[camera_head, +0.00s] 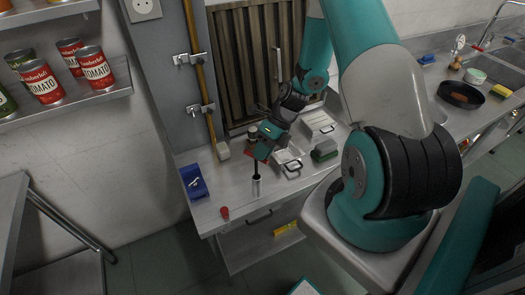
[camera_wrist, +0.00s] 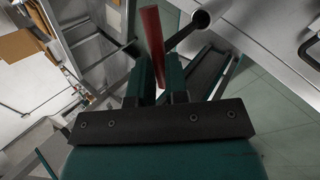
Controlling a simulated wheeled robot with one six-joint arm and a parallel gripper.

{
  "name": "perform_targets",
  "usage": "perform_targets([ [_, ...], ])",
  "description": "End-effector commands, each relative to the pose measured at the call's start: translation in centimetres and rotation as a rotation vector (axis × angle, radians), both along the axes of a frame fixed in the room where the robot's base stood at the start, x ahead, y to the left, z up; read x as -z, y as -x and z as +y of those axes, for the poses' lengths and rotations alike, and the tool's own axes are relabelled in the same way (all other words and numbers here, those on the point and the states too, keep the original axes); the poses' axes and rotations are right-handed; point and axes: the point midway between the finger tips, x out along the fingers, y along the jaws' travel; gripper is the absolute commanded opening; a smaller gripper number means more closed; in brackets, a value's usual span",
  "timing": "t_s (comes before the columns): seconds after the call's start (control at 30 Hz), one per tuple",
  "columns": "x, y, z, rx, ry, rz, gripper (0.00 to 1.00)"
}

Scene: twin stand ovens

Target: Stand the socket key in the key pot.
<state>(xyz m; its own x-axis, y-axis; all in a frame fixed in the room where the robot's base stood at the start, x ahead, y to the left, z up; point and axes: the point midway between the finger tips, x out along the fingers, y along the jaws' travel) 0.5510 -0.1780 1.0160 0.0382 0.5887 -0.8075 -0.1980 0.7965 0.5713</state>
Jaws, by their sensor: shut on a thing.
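My gripper (camera_head: 259,152) is shut on the red handle of the socket key, above the steel counter. The red handle (camera_wrist: 152,35) rises between the fingers in the wrist view (camera_wrist: 160,90). The key's dark shaft (camera_head: 256,168) points down, close to upright, in the head view. Its lower end meets a small silver cylinder (camera_head: 257,188), which looks like the key pot on the counter. In the wrist view the shaft runs to a dark round mouth (camera_wrist: 200,18). I cannot tell whether the shaft's tip is inside the pot or just over it.
A small red object (camera_head: 225,213) stands near the counter's front edge. A steel pan (camera_head: 289,168), a dark green block (camera_head: 324,150) and a lidded steel box (camera_head: 317,124) lie to the right.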

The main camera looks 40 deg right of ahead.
Motion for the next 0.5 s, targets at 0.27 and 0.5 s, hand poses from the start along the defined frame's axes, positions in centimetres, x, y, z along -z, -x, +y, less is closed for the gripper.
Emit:
perform_targets([
  [0.27, 1.0, 0.0, 0.0, 0.000, 0.000, 0.000, 0.00],
  [0.5, 2.0, 0.0, 0.0, 0.000, 0.000, 0.000, 0.00],
])
